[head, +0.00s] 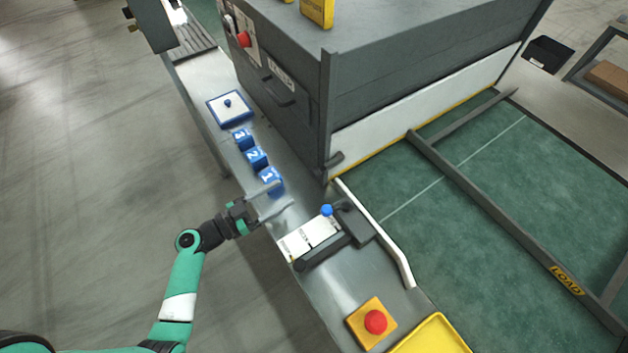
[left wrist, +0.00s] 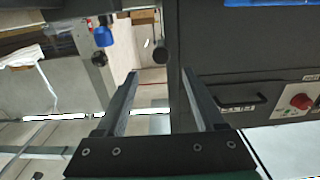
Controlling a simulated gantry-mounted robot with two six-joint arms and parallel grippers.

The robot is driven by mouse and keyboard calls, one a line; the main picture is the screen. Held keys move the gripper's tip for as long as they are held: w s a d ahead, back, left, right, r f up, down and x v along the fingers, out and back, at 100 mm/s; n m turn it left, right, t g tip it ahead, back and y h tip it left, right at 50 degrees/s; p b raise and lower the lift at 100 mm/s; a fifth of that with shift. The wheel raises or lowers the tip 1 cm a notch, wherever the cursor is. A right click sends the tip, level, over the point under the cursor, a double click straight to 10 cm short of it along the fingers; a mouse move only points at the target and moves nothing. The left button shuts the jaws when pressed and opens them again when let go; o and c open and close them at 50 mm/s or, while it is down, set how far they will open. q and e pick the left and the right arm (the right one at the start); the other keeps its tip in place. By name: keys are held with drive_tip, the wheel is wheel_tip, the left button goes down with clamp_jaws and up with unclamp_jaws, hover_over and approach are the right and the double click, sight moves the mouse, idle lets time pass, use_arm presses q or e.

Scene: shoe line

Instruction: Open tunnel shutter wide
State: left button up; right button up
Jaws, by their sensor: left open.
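The tunnel (head: 420,80) is a big grey box over the green belt. Its shutter (head: 430,110) is a white panel with a yellow lower edge, low across the mouth close to the belt. A lever with a blue knob (head: 327,210) stands beside a white label plate (head: 308,236) on the side ledge. My left gripper (head: 284,195) is open and empty, left of the knob and apart from it. My right gripper is out of view.
Blue numbered blocks (head: 256,157) and a blue-edged white tray (head: 229,108) lie along the ledge. A red button on a yellow base (head: 375,321) and a yellow tray (head: 432,338) are at the near end. A white rail (head: 380,235) borders the belt.

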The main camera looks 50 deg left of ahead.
sight(312, 175)
use_arm(q)
drive_tip(key=w+b, duration=0.2)
drive_tip(key=w, duration=0.2)
drive_tip(key=w+d+b, duration=0.1)
drive_tip(key=w+b, duration=0.1)
drive_tip(key=w, duration=0.1)
drive_tip(key=w+b, duration=0.2)
drive_tip(key=w, duration=0.2)
drive_tip(key=shift+w+d+r, duration=0.15)
drive_tip(key=shift+w+d, duration=0.15)
drive_tip(key=shift+d, duration=0.05)
clamp_jaws()
idle(1.0)
